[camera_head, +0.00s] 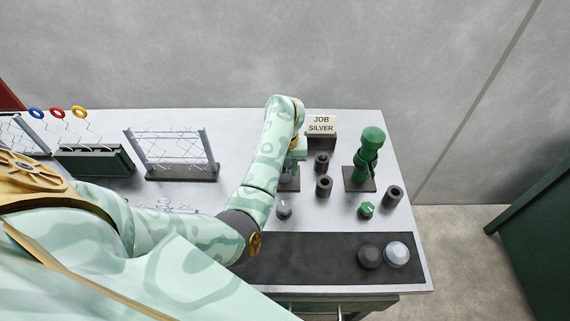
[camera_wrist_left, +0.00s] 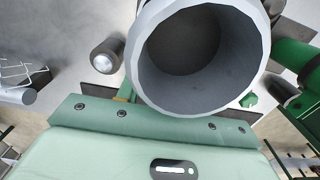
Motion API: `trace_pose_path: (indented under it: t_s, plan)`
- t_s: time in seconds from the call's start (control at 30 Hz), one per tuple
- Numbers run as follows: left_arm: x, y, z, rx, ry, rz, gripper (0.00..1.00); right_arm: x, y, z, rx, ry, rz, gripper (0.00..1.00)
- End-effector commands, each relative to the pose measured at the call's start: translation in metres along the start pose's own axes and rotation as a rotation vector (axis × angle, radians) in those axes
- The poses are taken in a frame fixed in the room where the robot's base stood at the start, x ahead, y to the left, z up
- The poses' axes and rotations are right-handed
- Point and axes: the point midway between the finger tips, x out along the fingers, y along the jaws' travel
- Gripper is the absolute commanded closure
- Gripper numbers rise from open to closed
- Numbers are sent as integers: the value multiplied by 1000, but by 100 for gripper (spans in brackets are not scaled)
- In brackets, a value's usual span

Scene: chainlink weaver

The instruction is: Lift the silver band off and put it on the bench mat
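In the head view my left gripper (camera_head: 297,155) is lowered beside the job sign, over a grey piece (camera_head: 286,180) on a dark base plate. My arm hides most of that piece. In the left wrist view a wide, hollow grey cylinder (camera_wrist_left: 146,88) with a dark inside fills the space just in front of the gripper's mint body. Whether this is the silver band, and whether the fingers touch it, I cannot tell. The dark bench mat (camera_head: 310,258) lies along the table's front. My right gripper is not in view.
A "JOB SILVER" sign (camera_head: 321,124) stands behind. A green fixture (camera_head: 369,150), dark cylinders (camera_head: 324,186), a grey knob (camera_head: 284,209) and a green knob (camera_head: 366,211) stand nearby. A dark dome (camera_head: 369,256) and silver dome (camera_head: 397,254) occupy the mat's right end; its middle is clear.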

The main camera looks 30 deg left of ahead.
Motion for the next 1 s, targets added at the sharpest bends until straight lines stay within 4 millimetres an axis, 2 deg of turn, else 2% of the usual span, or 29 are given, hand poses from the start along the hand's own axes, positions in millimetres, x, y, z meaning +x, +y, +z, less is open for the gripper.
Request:
trace_pose_path:
  t_s: [0.17, 0.2, 0.3, 0.33, 0.67, 0.87, 1.0]
  plan:
    - [-2, 0, 0, 0, -2, 0, 63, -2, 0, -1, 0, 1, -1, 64]
    - [-2, 0, 0, 0, -2, 0, 68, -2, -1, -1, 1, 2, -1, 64]
    - [-2, 0, 0, 0, -2, 0, 96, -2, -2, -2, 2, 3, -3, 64]
    - [-2, 0, 0, 0, -2, 0, 100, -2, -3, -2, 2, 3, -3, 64]
    - [-9, 0, 0, 0, -2, 0, 100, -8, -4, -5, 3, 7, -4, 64]
    - [-31, 0, 0, -1, -3, -2, 100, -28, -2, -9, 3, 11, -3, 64]
    - [-54, 0, 1, -1, -3, -1, 100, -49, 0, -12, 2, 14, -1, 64]
